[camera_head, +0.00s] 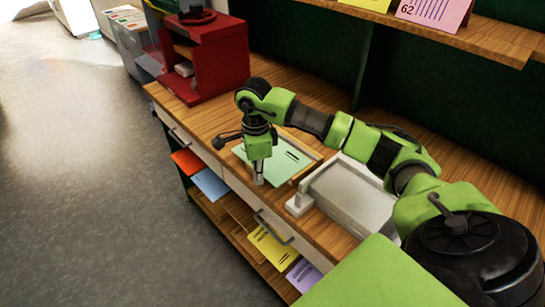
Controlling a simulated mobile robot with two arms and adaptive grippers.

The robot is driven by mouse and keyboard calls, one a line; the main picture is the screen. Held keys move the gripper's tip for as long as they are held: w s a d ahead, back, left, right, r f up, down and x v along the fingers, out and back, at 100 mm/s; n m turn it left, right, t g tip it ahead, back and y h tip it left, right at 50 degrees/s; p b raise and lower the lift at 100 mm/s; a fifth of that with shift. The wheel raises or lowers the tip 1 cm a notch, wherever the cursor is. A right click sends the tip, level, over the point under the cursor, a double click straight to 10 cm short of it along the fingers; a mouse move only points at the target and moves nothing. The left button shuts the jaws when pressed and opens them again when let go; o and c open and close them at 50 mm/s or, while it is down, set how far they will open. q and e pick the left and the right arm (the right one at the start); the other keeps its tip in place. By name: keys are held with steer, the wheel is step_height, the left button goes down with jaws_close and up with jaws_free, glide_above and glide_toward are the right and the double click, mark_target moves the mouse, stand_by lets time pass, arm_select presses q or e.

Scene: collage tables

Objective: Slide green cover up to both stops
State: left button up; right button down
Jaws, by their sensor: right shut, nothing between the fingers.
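The pale green cover (286,163) lies flat on the wooden table, with dark marks on its right part. A thin raised wooden edge runs along its right side; I cannot tell whether the cover touches it or which parts are the stops. My right gripper (258,181) points straight down at the cover's near side, close to the table's front edge. Its fingers are shut and empty. I cannot tell whether the fingertips touch the cover. My right arm hides part of the cover's far side. My left gripper is out of view.
A pale grey tray (345,204) stands right of the cover, with a whitish block (299,205) at its near left corner. A red case (213,58) stands at the table's far left. Coloured sheets, including a yellow one (268,249), lie on the shelf below. Open floor lies left.

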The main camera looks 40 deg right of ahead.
steer(key=shift+d, duration=0.55)
steer(key=shift+a, duration=0.2)
steer(key=shift+a, duration=0.4)
step_height(320, 180, up, 7)
steer(key=p, duration=0.3)
steer(key=shift+p, duration=0.4)
steer(key=shift+a, duration=0.1)
